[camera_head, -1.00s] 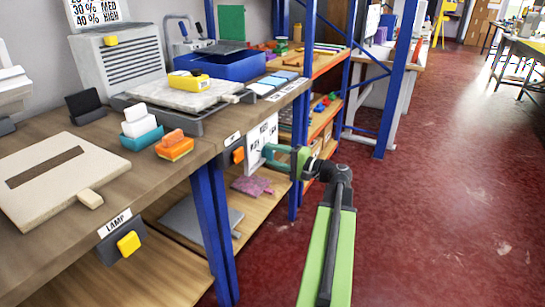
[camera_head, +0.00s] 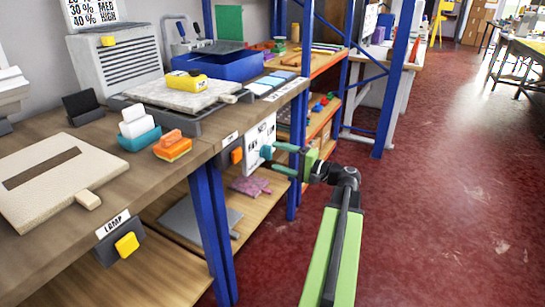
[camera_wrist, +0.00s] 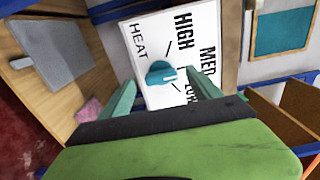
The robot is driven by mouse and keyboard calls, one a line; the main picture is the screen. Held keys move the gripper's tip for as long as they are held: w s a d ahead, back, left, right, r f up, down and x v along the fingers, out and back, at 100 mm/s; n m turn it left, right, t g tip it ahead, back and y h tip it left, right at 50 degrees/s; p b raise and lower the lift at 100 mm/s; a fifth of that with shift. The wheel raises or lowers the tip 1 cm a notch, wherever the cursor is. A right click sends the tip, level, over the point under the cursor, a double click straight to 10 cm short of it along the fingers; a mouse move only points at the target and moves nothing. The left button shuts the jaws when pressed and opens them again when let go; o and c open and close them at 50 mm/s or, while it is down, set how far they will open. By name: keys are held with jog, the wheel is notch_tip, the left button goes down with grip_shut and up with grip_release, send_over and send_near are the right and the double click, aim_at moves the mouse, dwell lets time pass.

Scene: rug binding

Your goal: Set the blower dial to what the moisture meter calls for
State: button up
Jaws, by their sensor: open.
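The teal dial (camera_wrist: 160,74) sits on a white panel (camera_wrist: 140,38) marked HEAT, HIGH, MED and a partly hidden LOW. In the head view the dial (camera_head: 266,152) shows on the panel (camera_head: 259,137) at the bench's front side. I cannot tell which mark the dial points at. My gripper (camera_head: 278,159) is open in front of the panel; in the wrist view its fingertips (camera_wrist: 158,80) are on either side of the dial, with no clear contact. The yellow moisture meter (camera_head: 187,80) lies on a pale slab; its reading is too small to read.
A wall chart (camera_head: 92,13) pairs 30 % with MED and 40 % with HIGH. A grey louvred unit (camera_head: 118,60) stands below it. An orange switch (camera_head: 237,156) is left of the panel. A blue shelf post (camera_head: 397,80) stands right; the red floor (camera_head: 440,220) is clear.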

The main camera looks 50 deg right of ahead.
jog(key=v, duration=1.4)
jog(key=shift+s, duration=0.15)
jog(key=shift+f, duration=0.1)
